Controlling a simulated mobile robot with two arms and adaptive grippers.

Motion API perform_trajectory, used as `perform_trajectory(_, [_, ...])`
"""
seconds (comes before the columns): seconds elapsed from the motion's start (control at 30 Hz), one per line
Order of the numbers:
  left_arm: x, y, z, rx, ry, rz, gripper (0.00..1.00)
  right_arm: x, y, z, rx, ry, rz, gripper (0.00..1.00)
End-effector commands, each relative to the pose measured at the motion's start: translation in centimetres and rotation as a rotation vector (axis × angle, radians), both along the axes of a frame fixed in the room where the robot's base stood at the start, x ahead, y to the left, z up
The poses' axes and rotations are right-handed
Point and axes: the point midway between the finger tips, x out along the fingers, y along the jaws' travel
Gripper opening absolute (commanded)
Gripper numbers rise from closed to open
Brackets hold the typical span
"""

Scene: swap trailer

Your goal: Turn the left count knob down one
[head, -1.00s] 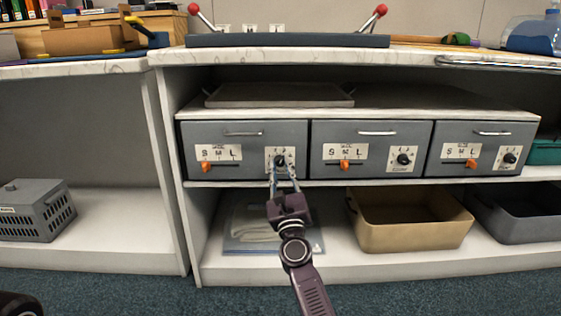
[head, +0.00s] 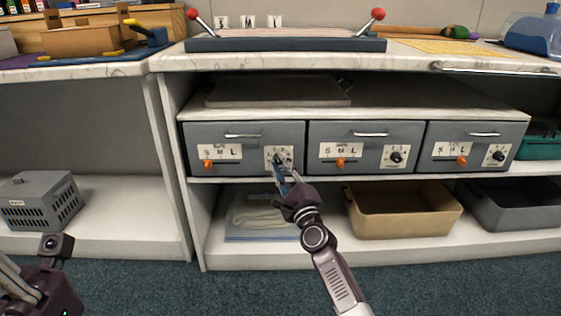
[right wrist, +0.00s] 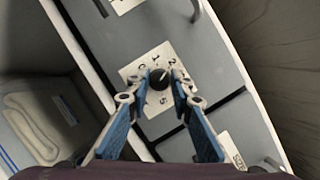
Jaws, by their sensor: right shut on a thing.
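The left count knob (head: 277,160) is a small black dial on a white number plate, on the front of the left grey drawer (head: 247,134). My right gripper (head: 282,166) is at this knob, and its fingers partly cover the plate. In the right wrist view the black knob (right wrist: 159,78) sits between the tips of my right gripper (right wrist: 159,84), which is shut on it. Several digits show around it; its exact setting is too small to tell. My left gripper (head: 45,288) is at the bottom left, far from the drawers, its fingers not clearly seen.
The middle drawer (head: 364,133) and right drawer (head: 480,133) have their own knobs and orange sliders. A tan bin (head: 405,225) and a grey bin (head: 515,220) stand on the shelf below. A grey vented box (head: 40,200) is at the left.

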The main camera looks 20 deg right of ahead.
Motion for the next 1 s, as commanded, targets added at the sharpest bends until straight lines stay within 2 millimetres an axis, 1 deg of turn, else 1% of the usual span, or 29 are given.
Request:
perform_trajectory(0.5, [0.09,0.02,-0.17,-0.001,0.008,0.0,0.0,0.0,0.04,-0.05,-0.017,0.006,0.001,0.0])
perform_trajectory(0.53, [0.09,0.02,-0.17,-0.001,0.008,0.0,0.0,0.0,0.04,-0.05,-0.017,0.006,0.001,0.24])
perform_trajectory(0.67, [0.09,0.02,-0.16,-0.001,0.008,-0.001,0.0,0.01,0.04,-0.04,-0.017,0.005,0.0,0.38])
perform_trajectory(1.0, [0.21,0.02,-0.17,0.001,0.01,0.001,0.0,-0.23,0.05,-0.09,-0.016,0.005,0.0,0.38])
